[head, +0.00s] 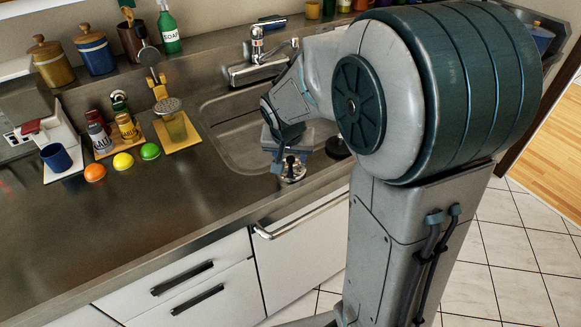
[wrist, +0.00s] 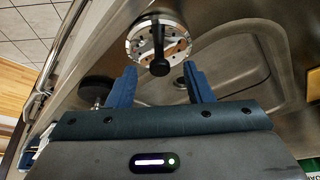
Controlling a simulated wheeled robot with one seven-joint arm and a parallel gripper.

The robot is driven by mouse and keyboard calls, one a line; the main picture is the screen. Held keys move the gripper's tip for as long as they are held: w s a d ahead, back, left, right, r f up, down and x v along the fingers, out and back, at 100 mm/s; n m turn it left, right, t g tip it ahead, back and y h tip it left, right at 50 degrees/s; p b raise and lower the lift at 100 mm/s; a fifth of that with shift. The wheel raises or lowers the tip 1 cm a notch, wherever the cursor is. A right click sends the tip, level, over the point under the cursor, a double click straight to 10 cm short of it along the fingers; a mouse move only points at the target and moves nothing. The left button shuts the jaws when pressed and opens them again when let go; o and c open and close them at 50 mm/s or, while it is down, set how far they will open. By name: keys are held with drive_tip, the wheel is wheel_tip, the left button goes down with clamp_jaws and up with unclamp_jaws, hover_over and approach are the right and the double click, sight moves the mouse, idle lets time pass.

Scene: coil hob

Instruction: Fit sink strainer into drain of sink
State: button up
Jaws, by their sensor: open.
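The sink strainer (head: 292,174) is a round metal disc with holes and a black knob, on the steel counter at the sink's front edge. In the wrist view the strainer (wrist: 143,47) lies just beyond my fingertips, its knob pointing toward the gap between them. My gripper (head: 284,154) is open above it, and its two blue fingers (wrist: 159,68) are apart with nothing held. The sink (head: 233,143) is a steel basin behind the strainer; it also shows in the wrist view (wrist: 245,75). A small dark ring, apparently the drain (wrist: 180,82), is partly covered by a finger. My arm hides part of the basin.
A black round object (head: 338,148) stands right of the strainer. The faucet (head: 258,55) rises behind the sink. The front-left counter is clear.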

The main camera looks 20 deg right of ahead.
sight(291, 165)
drive_tip(key=shift+x, duration=1.35)
clamp_jaws()
drive_tip(key=shift+r, duration=0.1)
